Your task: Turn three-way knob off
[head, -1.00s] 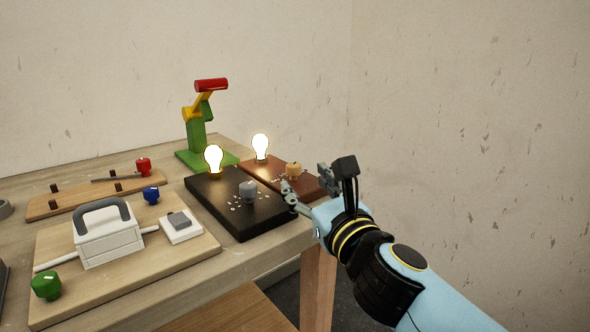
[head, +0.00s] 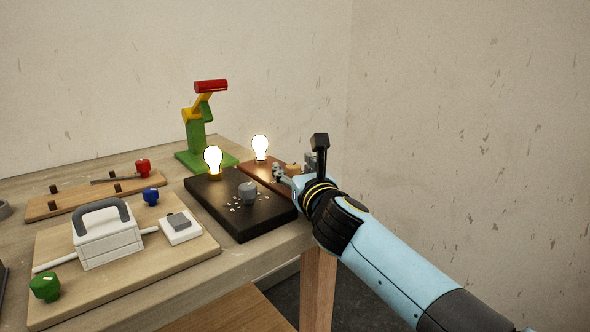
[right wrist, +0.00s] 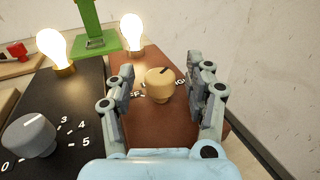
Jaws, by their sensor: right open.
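A tan knob (right wrist: 160,84) with a dark pointer mark sits on the brown board (right wrist: 155,132) in the right wrist view. The white lettering beside it is partly hidden. In the head view the knob (head: 293,169) shows only partly behind my right gripper (head: 293,172). The bulb on the brown board (head: 260,148) is lit. My left gripper is not in view.
A black board (head: 228,218) with a grey knob (head: 248,193) and a lit bulb (head: 213,160) lies left of the brown board. A green, yellow and red toy arm (head: 197,130) stands behind.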

